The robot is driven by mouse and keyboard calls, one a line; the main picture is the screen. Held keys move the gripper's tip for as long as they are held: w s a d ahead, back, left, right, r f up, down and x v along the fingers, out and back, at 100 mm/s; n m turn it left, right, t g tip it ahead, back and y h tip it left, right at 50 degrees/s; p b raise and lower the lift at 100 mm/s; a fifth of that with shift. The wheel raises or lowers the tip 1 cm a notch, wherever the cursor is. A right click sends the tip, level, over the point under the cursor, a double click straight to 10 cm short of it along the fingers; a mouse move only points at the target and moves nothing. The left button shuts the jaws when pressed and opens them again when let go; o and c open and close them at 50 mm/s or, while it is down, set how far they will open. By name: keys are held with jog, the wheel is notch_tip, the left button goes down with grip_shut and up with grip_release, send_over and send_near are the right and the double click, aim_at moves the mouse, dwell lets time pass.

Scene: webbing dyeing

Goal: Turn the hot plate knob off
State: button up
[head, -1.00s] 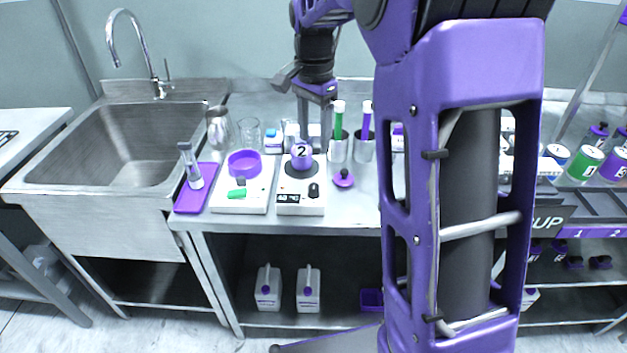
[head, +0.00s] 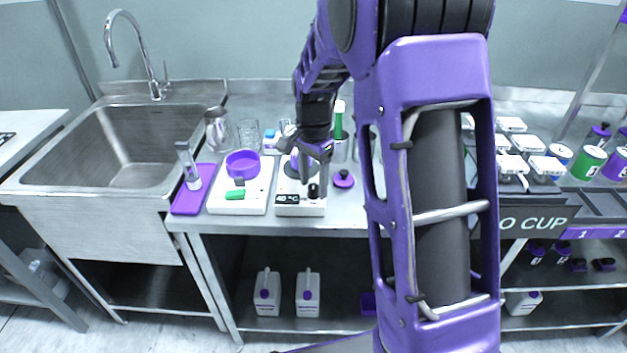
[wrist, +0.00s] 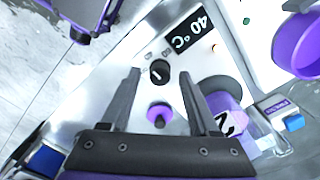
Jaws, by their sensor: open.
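The hot plate (head: 287,211) is a white box at the front of the steel counter, and its display (wrist: 188,29) reads 40 °C. Its black knob (head: 313,191) is at the right of the front panel. In the wrist view the knob (wrist: 159,71) shows a pale pointer line, with small labels beside it too blurred to read. My gripper (head: 315,172) is open above the front of the hot plate, fingers pointing down. In the wrist view the knob lies between the fingertips (wrist: 160,79), with a gap on both sides. A purple pot marked 2 (wrist: 225,118) stands on the heating plate.
A white device with a purple dish (head: 242,163) stands close on the left. Tall holders with a green-handled tool (head: 338,120) stand behind. The counter's front edge is close to the hot plate.

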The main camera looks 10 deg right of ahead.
grip_shut()
jog(key=shift+n, duration=0.3)
jog(key=n+p, duration=0.1)
jog(key=n, duration=0.4)
jog(key=shift+r+p, duration=0.1)
jog(key=shift+p, duration=0.2)
jog(key=n+p, duration=0.1)
jog(key=n, duration=0.5)
jog(key=shift+n, duration=0.3)
dwell(0.4)
grip_release()
